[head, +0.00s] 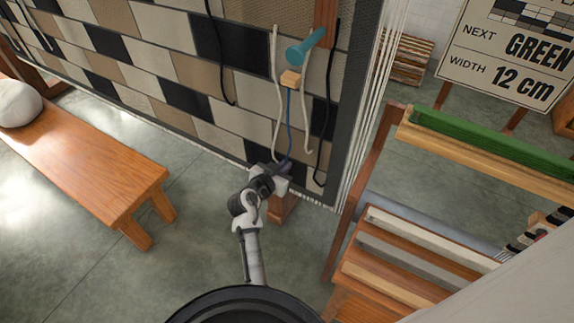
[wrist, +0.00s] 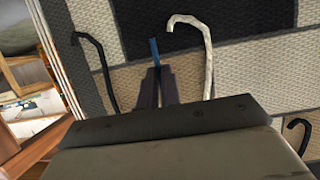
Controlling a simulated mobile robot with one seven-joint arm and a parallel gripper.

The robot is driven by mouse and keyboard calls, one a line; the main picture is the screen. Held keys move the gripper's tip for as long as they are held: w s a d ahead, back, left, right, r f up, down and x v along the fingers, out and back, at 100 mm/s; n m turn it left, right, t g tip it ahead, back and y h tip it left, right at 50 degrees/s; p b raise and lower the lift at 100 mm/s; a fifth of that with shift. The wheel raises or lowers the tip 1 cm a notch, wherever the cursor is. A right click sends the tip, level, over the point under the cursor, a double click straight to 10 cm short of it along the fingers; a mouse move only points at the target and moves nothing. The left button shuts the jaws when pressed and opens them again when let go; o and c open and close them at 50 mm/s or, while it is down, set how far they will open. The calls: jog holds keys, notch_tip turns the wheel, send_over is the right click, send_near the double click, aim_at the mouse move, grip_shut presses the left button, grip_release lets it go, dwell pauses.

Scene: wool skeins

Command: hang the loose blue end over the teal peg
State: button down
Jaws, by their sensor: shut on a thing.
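The teal peg (head: 305,46) sticks out from a wooden post on the hanging's face, at the upper middle of the head view. The peg is not in the wrist view.
Pale strands (head: 277,110) and black strands (head: 328,110) hang close on either side of the blue one; a pale strand (wrist: 207,50) is near my fingers.

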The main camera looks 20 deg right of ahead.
jog(key=s+a+r+p, duration=0.1)
jog(key=a+r+p, duration=0.2)
jog(key=r, duration=0.3)
jog(key=shift+s+a, duration=0.15)
jog(key=shift+a, duration=0.55)
notch_tip(320, 180, up, 24)
jog(key=w+a+p, duration=0.1)
jog(key=a+p, duration=0.1)
jog(key=p, duration=0.9)
jog(key=shift+w+a+r+p, duration=0.15)
jog(key=shift+w+a+p, duration=0.15)
jog(key=shift+w, duration=0.1)
notch_tip(320, 180, up, 20)
jog(key=shift+r, duration=0.2)
dwell(0.6)
